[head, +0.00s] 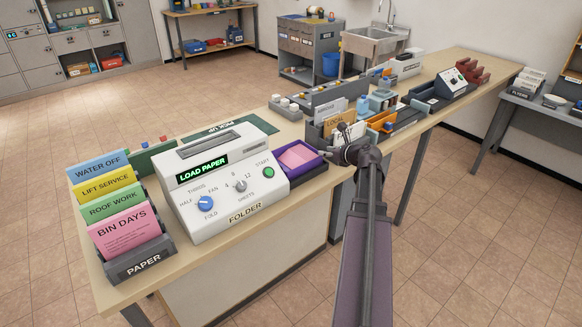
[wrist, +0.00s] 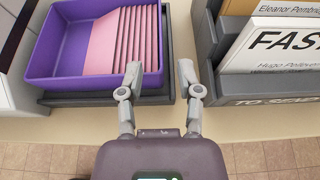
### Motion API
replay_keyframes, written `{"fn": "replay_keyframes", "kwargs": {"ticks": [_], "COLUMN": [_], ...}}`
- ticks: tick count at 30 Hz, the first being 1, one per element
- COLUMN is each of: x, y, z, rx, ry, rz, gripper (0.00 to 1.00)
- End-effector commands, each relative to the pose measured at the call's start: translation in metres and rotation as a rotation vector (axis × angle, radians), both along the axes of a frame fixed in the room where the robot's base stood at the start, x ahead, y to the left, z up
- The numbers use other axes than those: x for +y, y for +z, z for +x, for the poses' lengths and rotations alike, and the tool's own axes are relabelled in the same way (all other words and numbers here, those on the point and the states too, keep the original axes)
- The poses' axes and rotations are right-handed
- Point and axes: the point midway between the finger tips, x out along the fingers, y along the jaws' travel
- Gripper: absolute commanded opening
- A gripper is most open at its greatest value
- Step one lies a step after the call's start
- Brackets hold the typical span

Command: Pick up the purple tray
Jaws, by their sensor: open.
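The purple tray (head: 314,164) sits on the wooden counter just right of the folder machine, with a pink stack of folded paper (head: 299,155) in it. In the wrist view the purple tray (wrist: 55,58) fills the upper left and rests on a dark base (wrist: 165,88). The folded pink sheets (wrist: 125,42) lie in its right part. My gripper (wrist: 159,72) is open and empty, its left finger close to the tray's front right corner and its right finger over the gap beside it. I cannot tell whether the left finger touches the tray. In the head view my gripper (head: 335,152) is small beside the tray.
The folder machine (head: 222,180) stands directly left of the tray. A grey sorter (wrist: 270,88) with envelopes stands close on the right. A paper rack (head: 120,225) with coloured notices is at the counter's near left end. The counter's front edge is below the gripper.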

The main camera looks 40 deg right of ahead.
Motion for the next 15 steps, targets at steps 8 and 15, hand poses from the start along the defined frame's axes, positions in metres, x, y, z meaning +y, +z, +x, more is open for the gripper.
{"fn": "replay_keyframes", "kwargs": {"ticks": [8,15], "x": [0.001,0.001], "y": [-0.008,-0.007], "z": [0.018,0.018], "rx": [0.000,0.000], "ry": [-0.001,-0.001], "rz": [0.000,0.000], "gripper": [0.46,0.46]}}
